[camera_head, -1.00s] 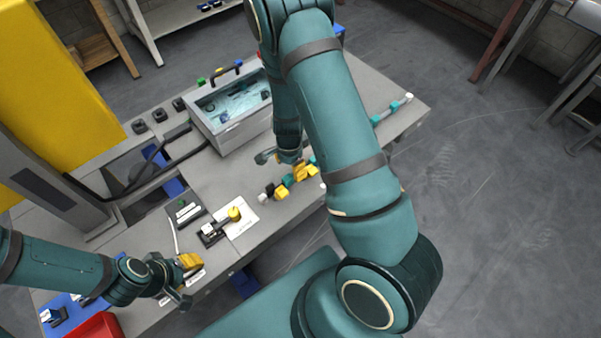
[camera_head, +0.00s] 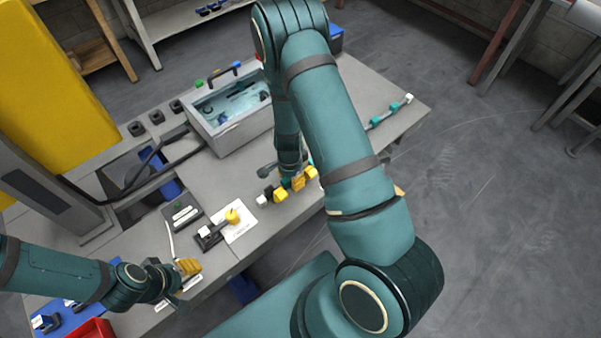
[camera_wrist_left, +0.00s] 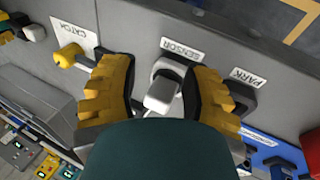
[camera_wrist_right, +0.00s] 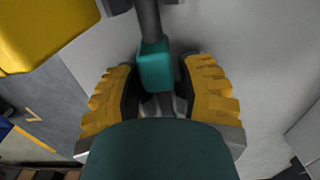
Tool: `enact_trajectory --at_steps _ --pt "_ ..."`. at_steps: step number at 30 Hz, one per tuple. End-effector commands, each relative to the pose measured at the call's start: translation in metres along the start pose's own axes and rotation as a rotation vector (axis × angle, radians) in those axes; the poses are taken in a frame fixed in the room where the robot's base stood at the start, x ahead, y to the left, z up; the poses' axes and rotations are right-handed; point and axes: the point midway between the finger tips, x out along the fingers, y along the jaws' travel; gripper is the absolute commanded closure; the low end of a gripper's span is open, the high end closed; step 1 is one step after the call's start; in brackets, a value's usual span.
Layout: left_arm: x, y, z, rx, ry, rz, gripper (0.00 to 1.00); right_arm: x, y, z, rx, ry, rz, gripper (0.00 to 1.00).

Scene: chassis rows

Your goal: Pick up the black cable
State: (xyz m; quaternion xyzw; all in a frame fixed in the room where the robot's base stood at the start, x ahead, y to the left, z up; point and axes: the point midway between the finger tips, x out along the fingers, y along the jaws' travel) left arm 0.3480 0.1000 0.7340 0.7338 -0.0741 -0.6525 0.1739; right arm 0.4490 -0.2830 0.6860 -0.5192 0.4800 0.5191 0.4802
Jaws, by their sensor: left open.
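In the right wrist view a dark strand (camera_wrist_right: 149,22), which looks like the black cable, runs down through a teal block (camera_wrist_right: 155,66) and between my right fingers. My right gripper (camera_wrist_right: 158,80) is open, its yellow fingers on either side of the strand with gaps showing; the contact point is partly hidden. In the head view my right gripper (camera_head: 298,183) is low over a row of small blocks. My left gripper (camera_head: 188,267) is open at the table's front edge. In the left wrist view its fingers (camera_wrist_left: 162,90) stand either side of a grey-white plug (camera_wrist_left: 161,91) by the SENSOR label.
A grey bin (camera_head: 232,128) stands behind my right gripper. A white card with a yellow knob (camera_head: 233,216) lies between the grippers. A red tray (camera_head: 92,328) is at lower left. A strand with teal pieces (camera_head: 377,121) lies at the table's right, where the surface is mostly clear.

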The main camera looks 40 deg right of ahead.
Motion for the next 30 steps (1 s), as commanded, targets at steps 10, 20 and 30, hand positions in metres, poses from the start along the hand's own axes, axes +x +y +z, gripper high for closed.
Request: enact_trajectory --at_steps 10,20,30 --pt "0.0 0.0 0.0 0.0 0.0 0.0 0.53 0.0 0.0 0.0 0.0 0.0 0.0 1.0" --pt "-0.003 0.001 0.0 0.0 -0.001 0.0 0.53 -0.011 0.0 0.0 -0.001 0.001 -0.001 1.0" --pt "-0.023 0.009 0.002 -0.002 -0.01 0.001 0.53 -0.075 -0.001 0.001 -0.002 0.001 -0.003 1.0"
